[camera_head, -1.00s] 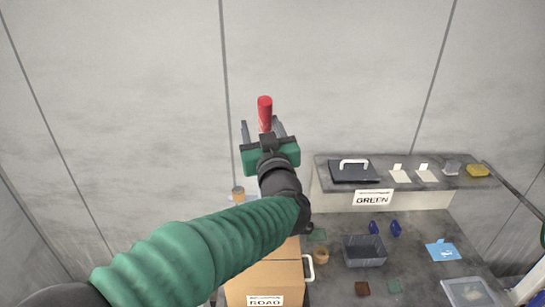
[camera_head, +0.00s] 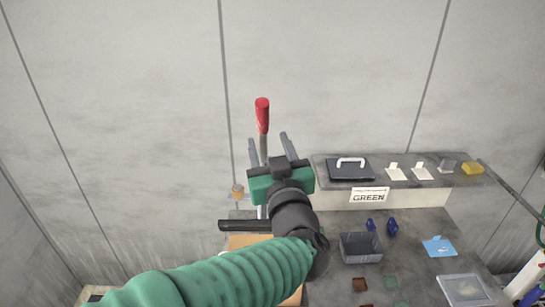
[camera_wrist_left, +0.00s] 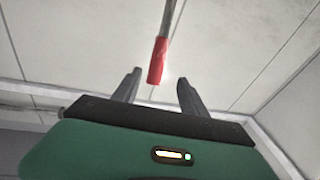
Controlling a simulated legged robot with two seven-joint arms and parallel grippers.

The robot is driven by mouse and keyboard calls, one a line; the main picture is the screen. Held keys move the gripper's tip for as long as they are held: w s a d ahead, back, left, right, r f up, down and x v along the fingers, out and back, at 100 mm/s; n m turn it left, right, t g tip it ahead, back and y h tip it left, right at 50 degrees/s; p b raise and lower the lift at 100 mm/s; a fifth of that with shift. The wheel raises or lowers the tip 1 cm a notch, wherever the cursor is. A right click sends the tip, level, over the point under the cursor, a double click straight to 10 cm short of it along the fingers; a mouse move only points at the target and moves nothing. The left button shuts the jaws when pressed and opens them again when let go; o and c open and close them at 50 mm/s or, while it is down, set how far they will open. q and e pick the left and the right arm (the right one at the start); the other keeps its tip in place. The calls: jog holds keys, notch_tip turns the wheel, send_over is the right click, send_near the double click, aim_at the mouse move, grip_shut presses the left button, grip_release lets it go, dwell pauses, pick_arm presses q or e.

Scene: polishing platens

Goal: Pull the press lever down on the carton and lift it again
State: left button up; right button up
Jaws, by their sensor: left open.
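The press lever (camera_head: 263,132) stands nearly upright against the wall, a grey rod with a red grip (camera_head: 262,115) on top. My left gripper (camera_head: 268,143) is open and empty, its fingers just below the red grip in the head view. In the left wrist view the red grip (camera_wrist_left: 158,62) shows between and beyond the two open fingers (camera_wrist_left: 157,84); contact cannot be told. The carton (camera_head: 243,241) is mostly hidden behind my left arm, with a dark press bar (camera_head: 238,225) above it. My right gripper is not in view.
A grey bench to the right bears a raised shelf (camera_head: 405,197) with a GREEN label (camera_head: 369,195), a dark lidded case (camera_head: 340,170) and a yellow block (camera_head: 472,168). A grey bin (camera_head: 361,248) and blue pieces (camera_head: 391,227) stand in front.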

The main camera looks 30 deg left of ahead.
pick_arm(q)
jog(key=b+v, duration=0.2)
jog(key=v, duration=2)
jog(key=shift+w+d+r, duration=0.25)
jog(key=shift+w+d, duration=0.1)
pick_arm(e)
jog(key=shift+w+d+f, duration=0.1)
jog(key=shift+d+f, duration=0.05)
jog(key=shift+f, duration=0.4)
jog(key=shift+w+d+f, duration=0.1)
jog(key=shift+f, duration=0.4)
